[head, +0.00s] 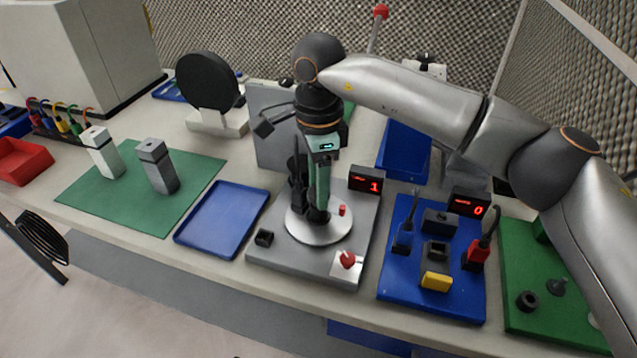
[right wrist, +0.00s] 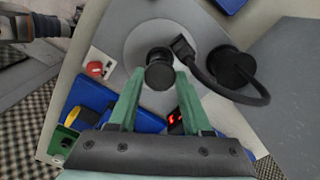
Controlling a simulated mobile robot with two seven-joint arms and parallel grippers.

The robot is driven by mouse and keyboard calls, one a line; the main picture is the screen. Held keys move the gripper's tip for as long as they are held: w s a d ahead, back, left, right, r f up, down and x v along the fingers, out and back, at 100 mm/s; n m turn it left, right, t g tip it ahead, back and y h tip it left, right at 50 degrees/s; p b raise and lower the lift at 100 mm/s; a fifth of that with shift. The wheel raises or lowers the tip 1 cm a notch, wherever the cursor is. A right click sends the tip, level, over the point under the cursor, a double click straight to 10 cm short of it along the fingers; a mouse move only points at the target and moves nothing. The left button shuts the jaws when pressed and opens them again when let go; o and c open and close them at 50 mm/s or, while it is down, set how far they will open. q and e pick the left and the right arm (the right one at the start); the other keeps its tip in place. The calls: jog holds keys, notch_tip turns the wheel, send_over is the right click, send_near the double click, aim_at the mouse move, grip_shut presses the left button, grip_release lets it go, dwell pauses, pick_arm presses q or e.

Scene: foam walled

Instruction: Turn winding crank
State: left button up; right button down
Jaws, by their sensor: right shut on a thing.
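The winding crank unit is a grey base (head: 275,262) with a round silver disc (head: 296,230) on top. My right gripper (head: 318,208) points down over the disc and hides most of the crank in the head view. In the right wrist view the crank's black round knob (right wrist: 160,66) sits on the disc, between the green fingertips of my right gripper (right wrist: 158,80), which is shut on it. A black cylinder (right wrist: 231,66) with a black cable stands beside the disc. A red display (head: 367,183) behind the unit reads 1.
A red button (head: 347,260) sits at the base's front right corner. A blue tray (head: 222,220) lies left, a blue board (head: 396,283) with connectors right, and a green board (head: 565,318) further right.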

jog(key=shift+d+m, duration=0.1)
jog(key=shift+m, duration=2.8)
jog(key=shift+m+b, duration=0.55)
jog(key=shift+m, duration=2.25)
jog(key=shift+m+b, duration=0.35)
jog(key=shift+m, duration=2.25)
jog(key=shift+m+b, duration=0.55)
jog(key=shift+m, duration=2.65)
jog(key=shift+m+b, duration=0.5)
jog(key=shift+m, duration=1.8)
jog(key=shift+m+b, duration=0.3)
jog(key=shift+m, duration=0.9)
jog(key=shift+m+b, duration=0.5)
jog(key=shift+m, duration=1.4)
jog(key=shift+m+b, duration=0.55)
jog(key=shift+m, duration=1.15)
jog(key=shift+m+b, duration=1)
jog(key=shift+m, duration=1.2)
pick_arm(q)
notch_tip(320, 180, down, 7)
jog(key=b, duration=0.1)
jog(key=shift+d+f+b, duration=0.2)
jog(key=shift+d+b, duration=0.05)
jog(key=shift+b, duration=0.05)
pick_arm(e)
jog(key=shift+m, duration=0.6)
